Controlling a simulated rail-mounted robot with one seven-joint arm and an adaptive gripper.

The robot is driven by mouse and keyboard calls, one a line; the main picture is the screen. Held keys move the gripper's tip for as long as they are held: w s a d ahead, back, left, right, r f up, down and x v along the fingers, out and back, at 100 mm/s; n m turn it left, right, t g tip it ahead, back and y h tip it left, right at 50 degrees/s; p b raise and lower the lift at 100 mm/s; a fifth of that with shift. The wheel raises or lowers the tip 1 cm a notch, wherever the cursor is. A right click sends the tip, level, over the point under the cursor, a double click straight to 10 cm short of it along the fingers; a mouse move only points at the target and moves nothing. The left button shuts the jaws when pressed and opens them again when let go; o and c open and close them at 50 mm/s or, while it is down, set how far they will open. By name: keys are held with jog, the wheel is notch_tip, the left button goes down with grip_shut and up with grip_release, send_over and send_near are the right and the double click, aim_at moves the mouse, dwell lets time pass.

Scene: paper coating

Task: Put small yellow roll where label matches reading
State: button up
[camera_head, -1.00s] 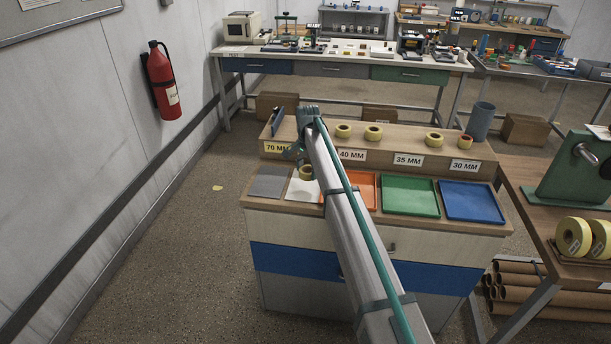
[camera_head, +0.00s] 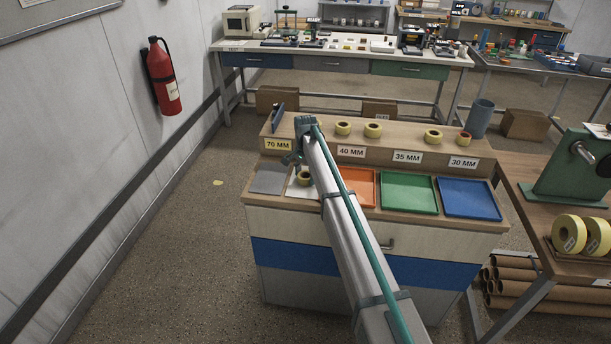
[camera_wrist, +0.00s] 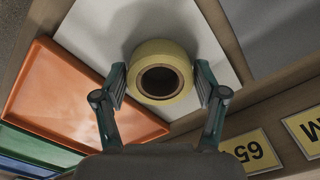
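The small yellow roll (camera_head: 304,178) with a dark core is over the white tray (camera_head: 299,194). In the wrist view the roll (camera_wrist: 160,82) sits between the two finger pads of my gripper (camera_wrist: 160,85). I cannot tell whether the roll touches the tray (camera_wrist: 88,35). A yellow label reading 65 (camera_wrist: 250,152) shows upside down on the ledge by the white tray. In the head view my arm hides that label. The 70 MM label (camera_head: 277,145) is above the grey tray (camera_head: 269,179).
Orange (camera_head: 361,188), green (camera_head: 408,194) and blue (camera_head: 469,198) trays lie to the right, under labels 40 MM (camera_head: 351,151), 35 MM (camera_head: 407,157) and 30 MM (camera_head: 462,162).

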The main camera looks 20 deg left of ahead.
jog(key=shift+o, duration=1.1)
notch_tip(320, 180, up, 12)
jog(key=b, duration=0.3)
jog(key=shift+r+b, duration=0.2)
jog(key=shift+b, duration=0.15)
jog(key=shift+s, duration=0.1)
